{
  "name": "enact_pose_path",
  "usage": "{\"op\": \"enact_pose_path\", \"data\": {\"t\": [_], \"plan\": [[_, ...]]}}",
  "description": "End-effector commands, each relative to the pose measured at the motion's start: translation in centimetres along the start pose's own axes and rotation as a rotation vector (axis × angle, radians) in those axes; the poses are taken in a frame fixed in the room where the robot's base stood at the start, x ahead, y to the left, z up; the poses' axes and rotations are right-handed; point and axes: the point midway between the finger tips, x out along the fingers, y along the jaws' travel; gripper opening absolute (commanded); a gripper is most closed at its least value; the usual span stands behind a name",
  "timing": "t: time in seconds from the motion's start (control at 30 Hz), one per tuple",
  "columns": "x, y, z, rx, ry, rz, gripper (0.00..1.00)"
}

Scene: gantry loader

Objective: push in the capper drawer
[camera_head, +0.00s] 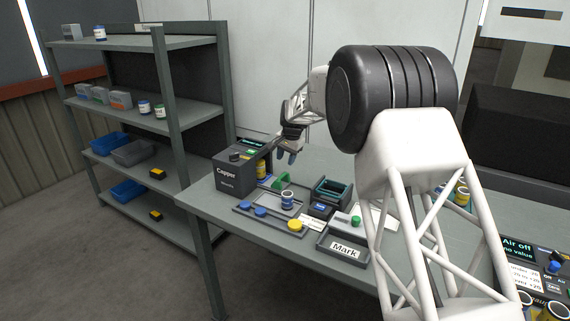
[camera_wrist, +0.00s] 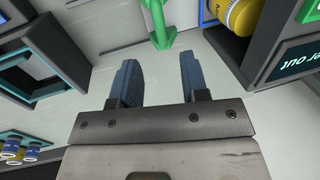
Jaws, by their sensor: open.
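The dark grey capper (camera_head: 233,182) stands at the left end of the bench, with its name on the side facing me. A yellow jar (camera_head: 263,170) shows at its right side; the drawer itself is hard to make out there. In the wrist view the yellow jar (camera_wrist: 238,14) lies at the top right by dark grey walls. The capper's display (camera_wrist: 298,62) shows there upside down, its visible text ending in "r out". My gripper (camera_head: 286,156) is just right of the capper, above the bench. In the wrist view my gripper (camera_wrist: 157,65) has its two blue fingers apart and nothing between them.
A green handle-like part (camera_wrist: 165,28) lies ahead of the fingers; it also shows in the head view (camera_head: 281,181). A dark open box (camera_head: 333,190) stands to the right. A tray (camera_head: 247,209) with coloured caps lies in front. Shelves (camera_head: 140,120) stand left.

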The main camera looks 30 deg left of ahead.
Motion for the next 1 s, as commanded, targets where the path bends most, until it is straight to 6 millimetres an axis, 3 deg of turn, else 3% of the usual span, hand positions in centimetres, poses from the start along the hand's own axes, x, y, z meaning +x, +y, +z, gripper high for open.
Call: {"op": "enact_pose_path", "data": {"t": [0.33, 0.57, 0.6, 0.77, 1.0], "plan": [[-0.3, 0.0, 0.0, 0.000, 0.000, 0.000, 0.41], [-0.4, 0.4, 0.0, 0.051, -0.009, -0.017, 0.06], [-0.4, 0.6, 0.0, 0.079, -0.014, -0.026, 0.00], [-0.7, 2.1, 0.1, 0.277, -0.050, -0.088, 0.00], [-1.5, 5.6, 0.1, 0.772, -0.162, -0.223, 0.00]]}}
